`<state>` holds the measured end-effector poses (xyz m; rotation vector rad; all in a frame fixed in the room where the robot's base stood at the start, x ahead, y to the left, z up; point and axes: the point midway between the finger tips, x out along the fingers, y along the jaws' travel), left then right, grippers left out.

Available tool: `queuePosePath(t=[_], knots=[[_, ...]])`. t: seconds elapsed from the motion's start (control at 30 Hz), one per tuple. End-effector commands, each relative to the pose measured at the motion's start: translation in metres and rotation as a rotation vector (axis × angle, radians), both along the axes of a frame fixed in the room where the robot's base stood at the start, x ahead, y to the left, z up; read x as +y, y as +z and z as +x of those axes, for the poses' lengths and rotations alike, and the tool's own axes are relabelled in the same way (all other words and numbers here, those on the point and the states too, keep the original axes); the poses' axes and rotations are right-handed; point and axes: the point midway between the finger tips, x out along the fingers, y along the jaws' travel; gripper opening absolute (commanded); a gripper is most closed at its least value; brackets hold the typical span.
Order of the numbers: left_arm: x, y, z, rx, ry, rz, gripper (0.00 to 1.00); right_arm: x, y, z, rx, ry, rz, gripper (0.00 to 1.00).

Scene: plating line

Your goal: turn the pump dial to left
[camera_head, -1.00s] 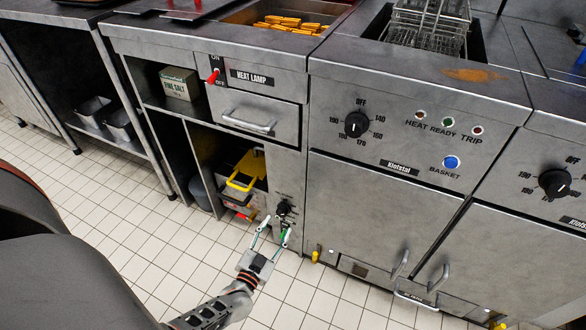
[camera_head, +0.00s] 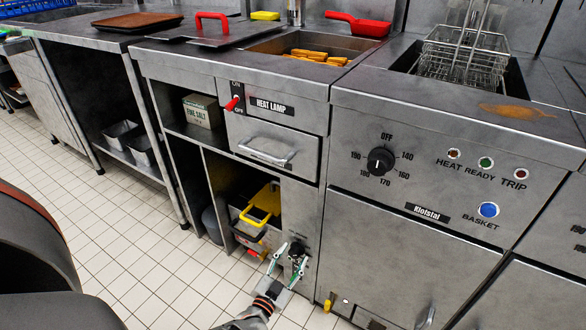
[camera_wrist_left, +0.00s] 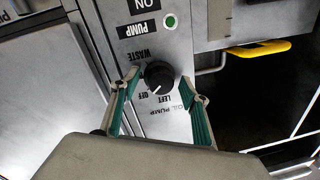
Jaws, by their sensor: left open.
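The pump dial (camera_wrist_left: 160,75) is a round black knob with a white pointer line on the lower panel, with upside-down labels WASTE, OFF and LEFT around it in the left wrist view. Its pointer is toward the OFF and LEFT labels; I cannot tell exactly which. The dial (camera_head: 297,249) also shows low on the cabinet in the head view. My left gripper (camera_wrist_left: 161,82) is open, with one green-padded finger on each side of the dial; contact is not clear. It also shows in the head view (camera_head: 291,258). My right gripper is in neither view.
A yellow-handled container (camera_head: 262,205) sits in the open bay left of the dial panel. A drawer handle (camera_head: 266,156) is above, and the fryer cabinet door (camera_head: 395,265) is to the right. The tiled floor (camera_head: 130,245) is clear at the left.

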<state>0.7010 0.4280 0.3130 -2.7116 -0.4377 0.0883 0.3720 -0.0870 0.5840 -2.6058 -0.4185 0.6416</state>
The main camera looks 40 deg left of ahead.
Motion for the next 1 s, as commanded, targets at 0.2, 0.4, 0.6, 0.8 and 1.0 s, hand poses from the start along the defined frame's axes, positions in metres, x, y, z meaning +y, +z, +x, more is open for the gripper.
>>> queuePosePath(t=[0.2,0.4,0.6,0.8,1.0], knots=[[0.0002,0.0004,0.0004,0.000,0.000,0.000,0.43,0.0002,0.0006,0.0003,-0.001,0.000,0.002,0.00],[0.0002,0.0003,0.0002,0.000,0.000,0.001,0.07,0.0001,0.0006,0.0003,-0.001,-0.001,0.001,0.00],[0.0001,0.0002,0.0000,-0.002,0.000,-0.008,0.07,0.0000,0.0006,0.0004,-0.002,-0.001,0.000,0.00],[0.0001,0.0000,-0.0003,-0.015,0.000,-0.068,0.07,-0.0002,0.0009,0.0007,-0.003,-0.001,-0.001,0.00],[0.0001,0.0004,-0.0005,-0.047,0.000,-0.197,0.07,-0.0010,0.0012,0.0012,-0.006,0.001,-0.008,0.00]])
